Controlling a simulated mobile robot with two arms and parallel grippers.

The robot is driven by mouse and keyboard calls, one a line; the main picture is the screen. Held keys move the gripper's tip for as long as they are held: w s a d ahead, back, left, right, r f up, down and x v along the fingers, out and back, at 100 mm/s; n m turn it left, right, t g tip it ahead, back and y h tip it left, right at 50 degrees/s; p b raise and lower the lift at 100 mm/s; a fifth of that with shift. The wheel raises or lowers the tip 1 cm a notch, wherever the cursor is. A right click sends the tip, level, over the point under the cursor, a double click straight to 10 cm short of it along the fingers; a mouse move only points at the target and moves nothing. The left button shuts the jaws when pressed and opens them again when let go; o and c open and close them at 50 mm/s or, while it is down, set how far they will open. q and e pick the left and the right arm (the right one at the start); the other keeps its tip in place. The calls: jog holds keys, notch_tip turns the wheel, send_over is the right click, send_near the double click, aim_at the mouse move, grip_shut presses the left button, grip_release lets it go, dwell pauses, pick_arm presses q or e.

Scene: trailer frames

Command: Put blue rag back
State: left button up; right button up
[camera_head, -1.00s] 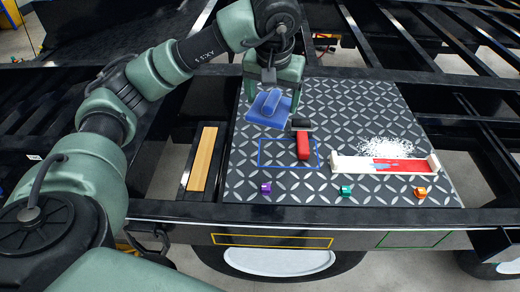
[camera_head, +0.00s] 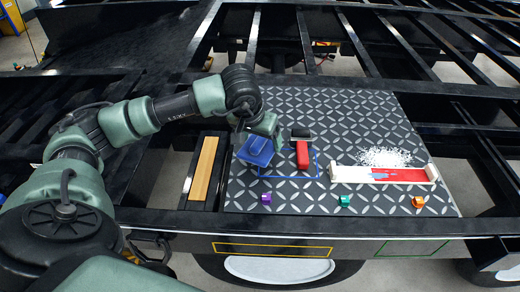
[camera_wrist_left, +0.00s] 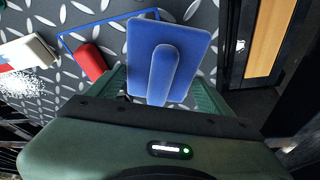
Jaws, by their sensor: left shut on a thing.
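The blue rag (camera_head: 254,151) is a flat blue block with a raised handle. My left gripper (camera_head: 262,130) is shut on it. In the head view it hangs over the left end of a blue outlined rectangle (camera_head: 317,166) on the patterned plate, hiding part of the outline. Whether it touches the plate is unclear. In the left wrist view, the blue rag (camera_wrist_left: 190,45) lies between the green fingers of my left gripper (camera_wrist_left: 160,88), and a corner of the outline (camera_wrist_left: 62,38) shows beside it. My right gripper is not in view.
A red block with a black end (camera_head: 302,154) stands close right of the rag. A white-ended tray with red inside (camera_head: 405,175) lies further right, with white bits (camera_head: 385,157) behind it. Small purple (camera_head: 266,199), green (camera_head: 344,201) and orange (camera_head: 418,202) pieces line the front. A wooden strip (camera_head: 202,170) is at left.

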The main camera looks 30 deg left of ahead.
aim_at(260, 152)
pick_arm(q)
jog(key=shift+f+p, duration=0.3)
jog(key=shift+f, duration=2.1)
jog(key=o, duration=1.1)
jog(key=b+v, duration=0.1)
jog(key=v, duration=1.1)
jog(key=shift+r, duration=0.1)
jog(key=shift+w, duration=0.1)
